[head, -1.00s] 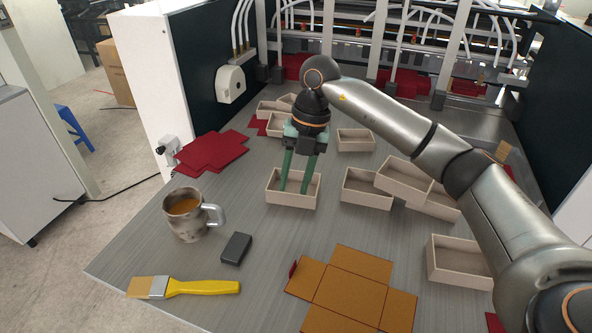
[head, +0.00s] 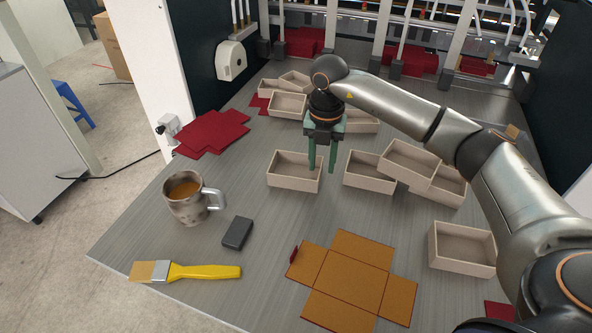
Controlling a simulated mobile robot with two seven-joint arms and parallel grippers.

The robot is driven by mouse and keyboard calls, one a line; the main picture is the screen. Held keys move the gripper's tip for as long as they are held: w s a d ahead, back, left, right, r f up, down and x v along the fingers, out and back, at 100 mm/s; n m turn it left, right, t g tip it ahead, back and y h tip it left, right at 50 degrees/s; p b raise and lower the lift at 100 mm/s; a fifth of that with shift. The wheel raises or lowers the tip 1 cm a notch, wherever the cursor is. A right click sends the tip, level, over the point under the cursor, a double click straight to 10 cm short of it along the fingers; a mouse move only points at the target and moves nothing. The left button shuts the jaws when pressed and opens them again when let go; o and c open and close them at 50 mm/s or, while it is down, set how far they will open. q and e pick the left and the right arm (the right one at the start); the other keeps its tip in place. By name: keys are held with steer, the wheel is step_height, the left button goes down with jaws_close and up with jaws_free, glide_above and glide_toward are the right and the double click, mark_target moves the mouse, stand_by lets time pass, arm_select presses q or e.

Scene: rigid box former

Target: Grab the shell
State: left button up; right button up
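Several light beige open box shells stand on the metal table. One shell (head: 290,184) is at the middle left of the group. My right gripper (head: 322,170) points down at this shell's right wall, with its two green fingers apart and nothing between them that looks clamped. The left finger appears over the inside of the shell and the right finger just outside the wall. I cannot tell whether either touches it. My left gripper is not in view.
More shells (head: 368,184) stand close on the right, one (head: 409,160) leaning on another. A mug (head: 186,207), a dark block (head: 237,233), a brush (head: 205,272) and a flat orange-brown blank (head: 352,278) lie in front. Red blanks (head: 212,132) lie at left.

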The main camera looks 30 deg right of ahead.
mark_target(296, 171)
step_height(296, 171, down, 3)
steer(key=shift+a+f, duration=0.1)
steer(key=shift+w, duration=0.1)
jaws_close()
stand_by(1.4)
